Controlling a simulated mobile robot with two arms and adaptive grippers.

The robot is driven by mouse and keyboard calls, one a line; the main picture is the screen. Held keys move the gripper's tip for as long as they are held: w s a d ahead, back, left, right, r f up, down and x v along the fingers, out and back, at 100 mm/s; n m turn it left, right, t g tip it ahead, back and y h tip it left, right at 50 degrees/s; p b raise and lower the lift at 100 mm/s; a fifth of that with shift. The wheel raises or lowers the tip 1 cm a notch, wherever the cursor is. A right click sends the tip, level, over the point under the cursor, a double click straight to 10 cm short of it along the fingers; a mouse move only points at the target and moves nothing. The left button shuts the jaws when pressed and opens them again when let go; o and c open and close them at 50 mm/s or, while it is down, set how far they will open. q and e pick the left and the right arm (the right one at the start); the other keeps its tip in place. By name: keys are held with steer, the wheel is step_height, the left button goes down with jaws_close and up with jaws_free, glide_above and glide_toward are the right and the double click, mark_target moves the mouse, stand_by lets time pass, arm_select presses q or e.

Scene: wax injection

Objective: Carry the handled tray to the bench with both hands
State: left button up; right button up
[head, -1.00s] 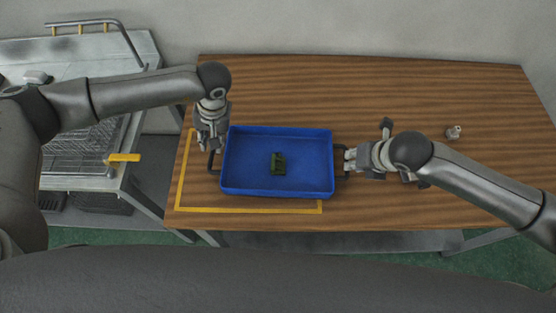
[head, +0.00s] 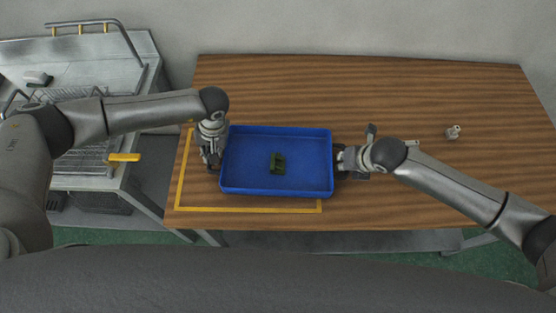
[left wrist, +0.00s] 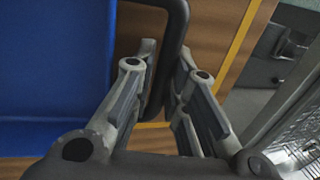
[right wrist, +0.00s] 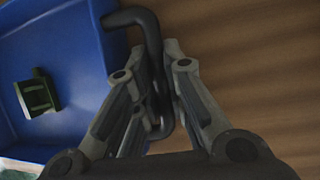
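The blue handled tray (head: 232,190) lies level on the wooden bench, with a black handle at each end. A small dark green part (head: 278,162) sits inside it. My left gripper (head: 211,160) is at the left handle; in the left wrist view its fingers (left wrist: 166,55) are drawn close on both sides of the black bar (left wrist: 177,35). My right gripper (head: 341,160) is at the right handle; in the right wrist view its fingers (right wrist: 156,55) close around the bar (right wrist: 146,25). The handles are mostly hidden by the grippers in the head view.
The wooden bench (head: 430,85) is mostly clear behind and right of the tray. A yellow outline (head: 255,208) runs on the bench around the tray's left and front. A small metal part (head: 453,132) lies at the right. A metal machine (head: 95,55) stands at the left.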

arm_select(q)
jaws_close()
arm_select(e)
jaws_close()
arm_select(q)
steer(key=shift+r, duration=0.25)
arm_select(e)
steer(key=shift+r, duration=0.2)
